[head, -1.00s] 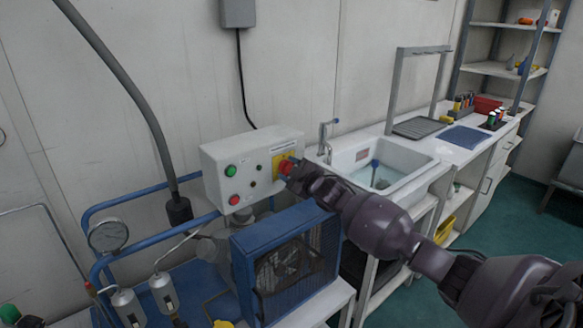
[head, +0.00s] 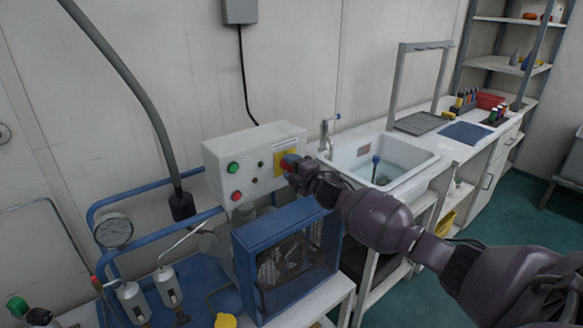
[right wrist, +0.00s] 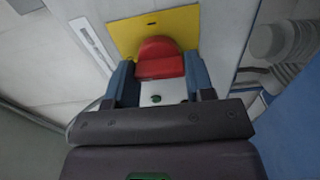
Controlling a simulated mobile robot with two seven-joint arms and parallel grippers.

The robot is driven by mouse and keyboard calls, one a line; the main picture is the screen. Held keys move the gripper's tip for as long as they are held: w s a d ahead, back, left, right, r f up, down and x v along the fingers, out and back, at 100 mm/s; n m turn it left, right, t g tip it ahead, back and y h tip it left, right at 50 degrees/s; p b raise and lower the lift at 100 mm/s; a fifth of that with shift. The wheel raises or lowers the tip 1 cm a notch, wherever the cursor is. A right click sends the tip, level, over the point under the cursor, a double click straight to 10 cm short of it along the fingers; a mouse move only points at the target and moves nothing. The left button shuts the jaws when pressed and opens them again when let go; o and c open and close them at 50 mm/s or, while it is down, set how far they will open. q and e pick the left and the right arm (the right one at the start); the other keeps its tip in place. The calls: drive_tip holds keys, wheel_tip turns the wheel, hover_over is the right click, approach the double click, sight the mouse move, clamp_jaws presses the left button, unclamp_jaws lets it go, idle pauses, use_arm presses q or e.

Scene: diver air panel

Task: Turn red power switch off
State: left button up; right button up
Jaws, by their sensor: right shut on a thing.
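The red power switch (head: 286,163) sits on a yellow plate (head: 280,173) at the right end of the white control box (head: 213,156). In the right wrist view the red switch (right wrist: 160,60) stands out from the yellow plate (right wrist: 120,32). My right gripper (head: 291,165) reaches it from the right, and its blue fingers (right wrist: 160,85) are shut on the switch, one on each side. In the head view the gripper hides part of the switch. My left gripper is not in view.
The box also carries a green button (head: 233,168) and a red button (head: 236,195). Below stands a blue-framed machine (head: 250,262) with blue pipes and a gauge (head: 113,230). A sink (head: 418,160) and counter lie to the right.

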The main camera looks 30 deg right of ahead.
drive_tip(key=shift+n, duration=0.3)
drive_tip(key=o, duration=0.9)
drive_tip(key=shift+s, duration=0.1)
drive_tip(key=s, duration=1)
drive_tip(key=shift+s+d, duration=0.3)
drive_tip(key=shift+d, duration=0.1)
